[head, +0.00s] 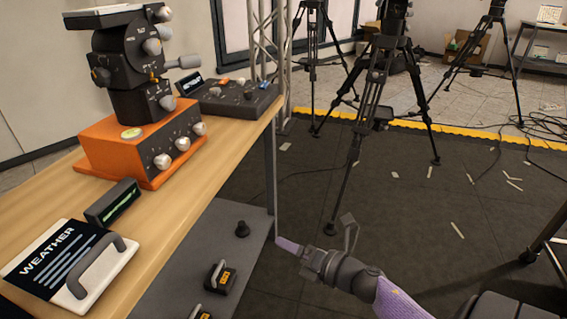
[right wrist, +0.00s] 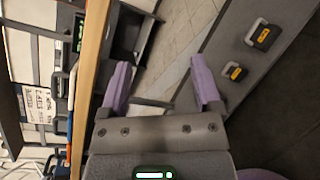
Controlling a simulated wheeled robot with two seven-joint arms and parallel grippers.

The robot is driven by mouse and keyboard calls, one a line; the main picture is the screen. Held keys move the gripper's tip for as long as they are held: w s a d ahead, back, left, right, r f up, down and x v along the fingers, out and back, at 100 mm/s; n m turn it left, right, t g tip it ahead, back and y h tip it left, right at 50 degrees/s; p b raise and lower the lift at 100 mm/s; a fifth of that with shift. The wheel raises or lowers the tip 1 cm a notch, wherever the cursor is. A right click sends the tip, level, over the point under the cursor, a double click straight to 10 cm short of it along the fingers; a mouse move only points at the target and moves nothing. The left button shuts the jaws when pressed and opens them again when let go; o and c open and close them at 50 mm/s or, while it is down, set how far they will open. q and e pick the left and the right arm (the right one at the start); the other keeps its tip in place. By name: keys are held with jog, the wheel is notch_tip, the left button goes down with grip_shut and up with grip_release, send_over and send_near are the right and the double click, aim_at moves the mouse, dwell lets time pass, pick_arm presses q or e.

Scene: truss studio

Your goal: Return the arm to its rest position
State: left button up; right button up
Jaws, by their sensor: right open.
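My right gripper (head: 284,243) reaches in from the lower right in the head view, past the right edge of the wooden table, above the dark floor. In the right wrist view its two purple fingers (right wrist: 162,84) stand wide apart with nothing between them. The right arm is stretched forward beside the table. My left arm and left gripper do not show in either view.
The wooden table (head: 190,205) fills the left. It bears a weather board (head: 55,262) with a handle, an orange device (head: 125,150) and a control panel (head: 240,98). A grey lower shelf (head: 215,230) holds handled weights. Tripods (head: 375,90) stand behind; the floor right of the table is mostly open.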

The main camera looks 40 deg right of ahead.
jog(key=s+a+f+m+g+h+p, duration=0.2)
jog(key=s+f+m+g+h+p, duration=0.4)
jog(key=s+f+m, duration=0.85)
pick_arm(q)
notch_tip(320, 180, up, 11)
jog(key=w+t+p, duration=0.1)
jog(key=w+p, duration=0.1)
jog(key=p, duration=0.3)
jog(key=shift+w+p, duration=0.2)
jog(key=shift+p, duration=0.1)
pick_arm(e)
jog(key=s+a+f+m+g, duration=0.1)
jog(key=s+a+m+g, duration=0.1)
jog(key=s, duration=0.6)
jog(key=s+a+f+m+g+y, duration=0.1)
jog(key=s+a+f+m+g, duration=0.1)
jog(key=s, duration=0.7)
jog(key=s+a+f+m+g+y, duration=0.1)
jog(key=s+a+f+m+g, duration=0.1)
jog(key=s+a+m+g, duration=0.2)
jog(key=s+m+g, duration=0.2)
jog(key=s, duration=0.2)
jog(key=shift+s+a+g, duration=0.15)
jog(key=shift+g, duration=0.25)
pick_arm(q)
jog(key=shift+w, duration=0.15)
pick_arm(e)
jog(key=shift+f, duration=0.1)
